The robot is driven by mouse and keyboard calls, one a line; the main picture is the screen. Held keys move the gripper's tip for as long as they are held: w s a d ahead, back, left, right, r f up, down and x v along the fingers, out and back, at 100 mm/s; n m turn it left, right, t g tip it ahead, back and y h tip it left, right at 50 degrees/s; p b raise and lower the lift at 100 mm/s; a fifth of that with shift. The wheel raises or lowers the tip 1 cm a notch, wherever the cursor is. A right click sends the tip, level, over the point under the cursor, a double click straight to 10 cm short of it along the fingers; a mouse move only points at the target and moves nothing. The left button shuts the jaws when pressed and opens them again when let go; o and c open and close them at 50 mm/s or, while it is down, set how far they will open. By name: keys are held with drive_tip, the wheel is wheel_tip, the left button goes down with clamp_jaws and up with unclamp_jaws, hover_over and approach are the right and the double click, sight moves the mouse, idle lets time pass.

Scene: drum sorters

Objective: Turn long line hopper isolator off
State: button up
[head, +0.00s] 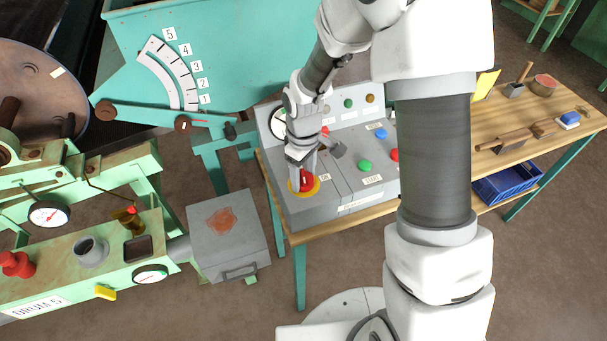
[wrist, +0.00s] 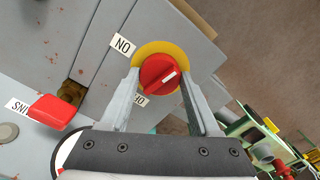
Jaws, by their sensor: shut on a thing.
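The isolator is a red rotary knob (head: 306,183) on a yellow disc at the near left corner of a grey control panel (head: 345,185). In the wrist view the knob (wrist: 158,80) carries a short white mark, tilted up to the right. An ON label (wrist: 123,45) sits at its upper left, and a partly hidden OFF label (wrist: 140,101) sits below it. My gripper (head: 303,172) reaches down onto the knob. In the wrist view my gripper's fingers (wrist: 160,82) stand on either side of the knob, shut on it.
A red handle (wrist: 55,112) shows at left in the wrist view. A grey box (head: 228,235) stands left of the bench.

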sight(304, 176)
drive_tip(key=shift+n, duration=0.6)
drive_tip(key=o, duration=1.4)
drive_tip(key=shift+c, duration=0.2)
drive_tip(key=shift+r, duration=0.1)
wheel_tip(304, 176, up, 17)
drive_tip(key=p, duration=0.1)
drive_tip(key=shift+r, duration=0.15)
